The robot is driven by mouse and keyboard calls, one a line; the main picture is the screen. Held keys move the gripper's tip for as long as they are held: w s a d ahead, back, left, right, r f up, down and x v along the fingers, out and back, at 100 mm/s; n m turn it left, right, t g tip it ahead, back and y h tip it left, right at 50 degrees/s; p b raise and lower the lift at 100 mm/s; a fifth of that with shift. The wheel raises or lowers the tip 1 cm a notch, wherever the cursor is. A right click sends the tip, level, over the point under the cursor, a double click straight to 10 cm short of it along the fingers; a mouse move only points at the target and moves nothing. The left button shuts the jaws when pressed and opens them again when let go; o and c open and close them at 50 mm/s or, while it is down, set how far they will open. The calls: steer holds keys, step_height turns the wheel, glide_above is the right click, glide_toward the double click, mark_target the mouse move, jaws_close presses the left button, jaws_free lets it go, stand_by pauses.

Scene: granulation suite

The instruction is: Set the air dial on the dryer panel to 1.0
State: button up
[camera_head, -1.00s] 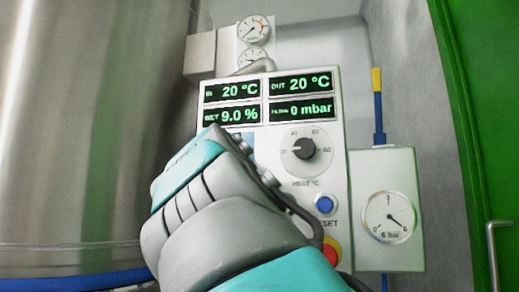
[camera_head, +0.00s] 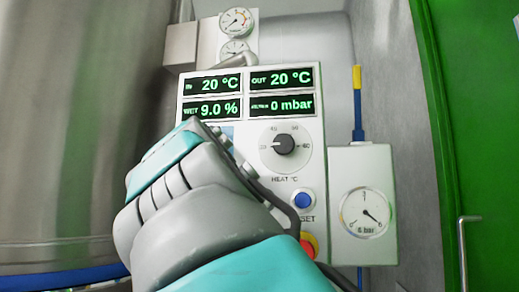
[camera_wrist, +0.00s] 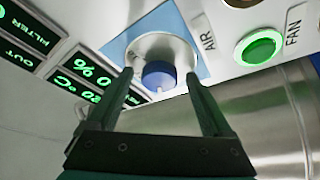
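The air dial is a blue knob (camera_wrist: 158,75) on a round pale base over a light-blue plate, with the word AIR beside it in the wrist view. My gripper (camera_wrist: 160,74) is open, with one finger on each side of the knob and a visible gap to each. Whether the fingertips reach the knob's depth is hard to tell. The knob's setting cannot be read. In the head view my arm hides the air dial on the dryer panel (camera_head: 250,150); only a bit of the blue plate shows.
The heat dial (camera_head: 284,145), a blue reset button (camera_head: 303,200) and a red-yellow stop button (camera_head: 309,245) are right of my arm. A green fan button (camera_wrist: 259,47) is near the air dial. A 6 bar gauge box (camera_head: 364,212) stands further right.

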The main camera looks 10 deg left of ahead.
steer(key=shift+f, duration=0.1)
steer(key=m+t+h+b, duration=0.1)
steer(key=m+b, duration=0.2)
steer(key=m, duration=0.1)
steer(key=m+t+h+b, duration=0.1)
steer(key=m+h+b, duration=0.1)
steer(key=m+b, duration=0.1)
steer(key=shift+m, duration=0.8)
steer(key=shift+a+m+h, duration=0.2)
steer(key=shift+m+h, duration=0.3)
steer(key=shift+h, duration=0.1)
